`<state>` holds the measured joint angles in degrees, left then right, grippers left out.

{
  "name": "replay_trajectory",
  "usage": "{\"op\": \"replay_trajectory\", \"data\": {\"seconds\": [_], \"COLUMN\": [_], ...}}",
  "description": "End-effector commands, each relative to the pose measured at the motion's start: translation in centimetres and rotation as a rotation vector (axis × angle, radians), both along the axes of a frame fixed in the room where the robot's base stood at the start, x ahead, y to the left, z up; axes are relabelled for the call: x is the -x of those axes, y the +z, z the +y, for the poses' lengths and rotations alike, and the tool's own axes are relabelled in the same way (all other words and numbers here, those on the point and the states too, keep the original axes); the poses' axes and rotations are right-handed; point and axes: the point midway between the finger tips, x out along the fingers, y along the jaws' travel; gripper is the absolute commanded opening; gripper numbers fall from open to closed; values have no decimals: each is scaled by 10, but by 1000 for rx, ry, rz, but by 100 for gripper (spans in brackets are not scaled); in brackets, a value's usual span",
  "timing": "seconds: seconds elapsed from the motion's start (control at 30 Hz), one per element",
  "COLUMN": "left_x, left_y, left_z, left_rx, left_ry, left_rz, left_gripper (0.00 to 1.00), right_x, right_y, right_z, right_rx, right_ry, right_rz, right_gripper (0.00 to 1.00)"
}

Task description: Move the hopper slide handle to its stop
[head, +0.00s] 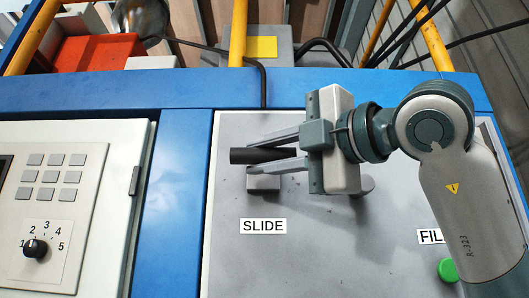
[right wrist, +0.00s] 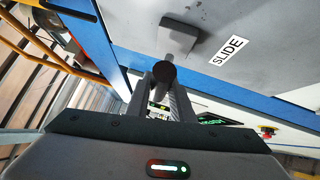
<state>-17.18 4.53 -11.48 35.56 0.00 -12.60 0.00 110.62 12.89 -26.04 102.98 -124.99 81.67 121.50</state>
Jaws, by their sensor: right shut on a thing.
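The slide handle (head: 241,156) is a dark horizontal bar on the grey panel (head: 330,260), above the "SLIDE" label (head: 263,226). The bar's left end sticks out past the fingertips; the rest lies between the fingers. In the right wrist view the round dark end of the handle (right wrist: 163,72) shows at the fingertips, with its mount on the panel behind. My left gripper is not in view.
A green button (head: 448,270) and a partly hidden "FIL" label (head: 430,237) lie at the lower right, close to my right arm. A control panel with a keypad (head: 53,176) and a numbered black knob (head: 35,248) is at the left. A blue frame (head: 185,200) separates them.

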Motion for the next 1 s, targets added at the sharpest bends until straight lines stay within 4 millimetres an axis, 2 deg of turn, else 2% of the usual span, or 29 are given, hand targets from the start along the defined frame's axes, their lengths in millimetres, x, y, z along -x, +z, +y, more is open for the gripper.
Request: {"op": "replay_trajectory", "data": {"seconds": [0.03,0.17,0.47,0.5,0.57,1.0], "left_x": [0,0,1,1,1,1], "left_y": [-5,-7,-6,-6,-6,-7], "left_z": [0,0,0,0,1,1], "left_rx": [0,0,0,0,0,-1], "left_ry": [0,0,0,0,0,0], "left_rz": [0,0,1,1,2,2], "left_gripper": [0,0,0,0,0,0], "right_x": [-10,-24,-26,-27,-26,-25], "right_y": [-3,-1,0,0,0,0], "right_z": [0,-1,-1,-1,-1,-1], "right_rx": [-3,-1,-1,-2,-1,0], "right_ry": [-1,-3,-5,-5,-5,-2], "right_rz": [6,2,0,1,0,0], "right_gripper": [0,0,0,28,39,39]}}
